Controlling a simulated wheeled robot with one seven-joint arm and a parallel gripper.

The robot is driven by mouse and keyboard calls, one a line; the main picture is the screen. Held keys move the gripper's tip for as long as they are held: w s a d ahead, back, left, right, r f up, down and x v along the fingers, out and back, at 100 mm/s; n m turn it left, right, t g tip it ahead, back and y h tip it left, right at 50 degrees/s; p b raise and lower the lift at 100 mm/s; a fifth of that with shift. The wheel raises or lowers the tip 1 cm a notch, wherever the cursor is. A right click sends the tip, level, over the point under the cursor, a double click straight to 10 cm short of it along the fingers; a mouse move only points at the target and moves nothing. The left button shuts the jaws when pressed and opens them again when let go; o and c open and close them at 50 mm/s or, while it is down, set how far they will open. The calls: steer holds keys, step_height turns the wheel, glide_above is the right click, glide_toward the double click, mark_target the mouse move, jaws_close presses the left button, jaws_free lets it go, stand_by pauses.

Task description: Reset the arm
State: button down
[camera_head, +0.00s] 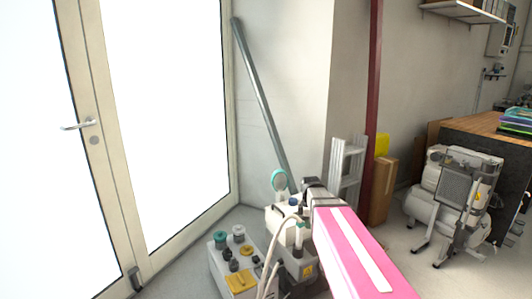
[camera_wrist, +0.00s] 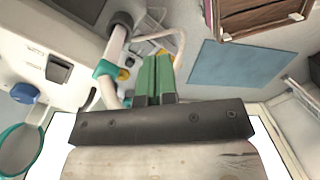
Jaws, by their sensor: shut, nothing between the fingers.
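My gripper (camera_wrist: 153,78) shows in the wrist view as two green fingers, pressed together with nothing between them. A dark bolted bar lies behind them. My pink arm with a white stripe (camera_head: 358,255) reaches in from the lower right in the head view. Its dark far end is over the white unit (camera_head: 283,222) with a hose and a teal ring. I cannot make out the fingers in the head view. In the wrist view a white body with a blue cap (camera_wrist: 24,93) and a teal ring (camera_wrist: 22,148) lies left of the fingers.
A low grey box with several knobs (camera_head: 232,262) stands close to my arm. A grey pole (camera_head: 262,105) leans on the wall behind. A ladder (camera_head: 345,170), a cardboard box (camera_head: 383,192) and a compressor (camera_head: 452,205) stand to the right. Floor near the glass door (camera_head: 160,110) is partly clear.

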steer(key=s+f+m, duration=0.8)
steer(key=s+m, duration=0.4)
steer(key=m, duration=0.4)
steer(key=shift+d+f+t, duration=0.35)
steer(key=shift+d+t, duration=0.05)
steer(key=shift+d, duration=0.05)
steer(key=shift+s, duration=0.15)
